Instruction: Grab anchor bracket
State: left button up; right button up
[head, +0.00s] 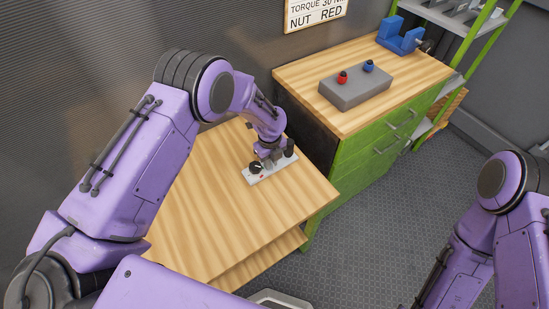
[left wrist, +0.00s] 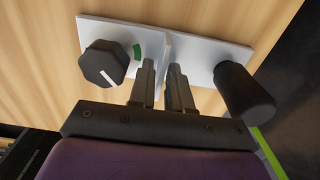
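A pale plate (head: 284,167) lies on the wooden bench; it seems to be the anchor bracket. It also shows in the left wrist view (left wrist: 205,52), with a thin upright fin near its middle. A black knob with a white line (left wrist: 105,63) stands at its left and a black cylinder (left wrist: 243,90) at its right. My left gripper (left wrist: 164,66) is down at the plate, one finger on each side of the fin. The fingers are close together; I cannot tell whether they touch the fin. In the head view my left wrist hides part of the plate. My right gripper is out of view.
The bench top (head: 215,190) around the plate is bare. A green cabinet (head: 345,170) stands behind right, carrying a grey block (head: 355,90) with a red and a blue knob, and a blue vise (head: 398,37). Green shelving (head: 478,35) is at the far right.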

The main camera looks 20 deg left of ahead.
pick_arm(q)
grip_shut()
